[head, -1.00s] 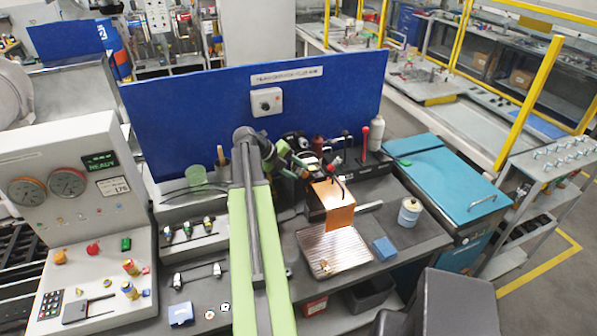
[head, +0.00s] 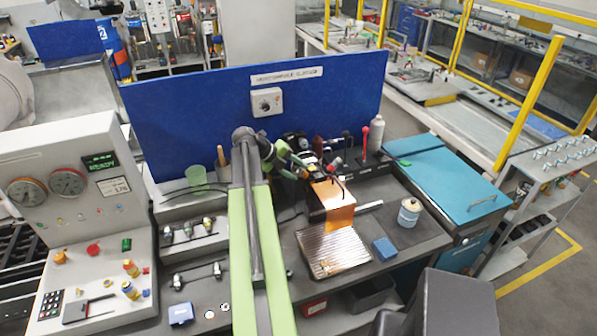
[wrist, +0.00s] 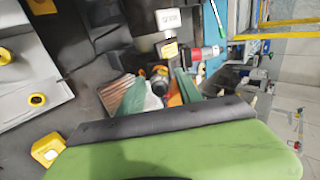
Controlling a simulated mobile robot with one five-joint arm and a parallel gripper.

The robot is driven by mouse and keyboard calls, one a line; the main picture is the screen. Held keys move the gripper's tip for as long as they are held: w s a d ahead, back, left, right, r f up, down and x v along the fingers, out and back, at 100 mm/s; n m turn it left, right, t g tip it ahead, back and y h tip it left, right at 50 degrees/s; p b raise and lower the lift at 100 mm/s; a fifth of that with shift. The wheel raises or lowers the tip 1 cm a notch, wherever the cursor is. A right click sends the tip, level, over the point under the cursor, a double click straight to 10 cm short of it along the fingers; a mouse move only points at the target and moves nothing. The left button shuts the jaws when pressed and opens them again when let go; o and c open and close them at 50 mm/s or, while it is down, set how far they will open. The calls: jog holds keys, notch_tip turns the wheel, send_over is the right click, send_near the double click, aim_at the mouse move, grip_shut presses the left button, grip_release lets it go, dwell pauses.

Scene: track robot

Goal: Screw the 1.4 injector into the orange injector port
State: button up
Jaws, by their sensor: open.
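The orange block (head: 341,217), which I take for the part with the injector port, stands at the back of the ribbed metal tray. The port opening cannot be made out. My gripper is open; its two green fingers (wrist: 160,92) frame a small grey-and-white rounded part (wrist: 157,84) and a strip of orange in the wrist view. I cannot tell whether the fingers touch them. In the head view my gripper is hard to make out among dark parts behind the block. Small fittings lie on the left racks (head: 192,231); no 1.4 marking is readable, so the injector cannot be identified.
The ribbed tray (head: 328,254) lies in front of the orange block. A blue panel (head: 200,115) closes off the back.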

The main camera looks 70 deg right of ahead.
jog(key=n, duration=1)
jog(key=shift+n, duration=1)
jog(key=n, duration=0.2)
jog(key=shift+n, duration=0.4)
jog(key=n, duration=0.8)
jog(key=shift+n, duration=0.4)
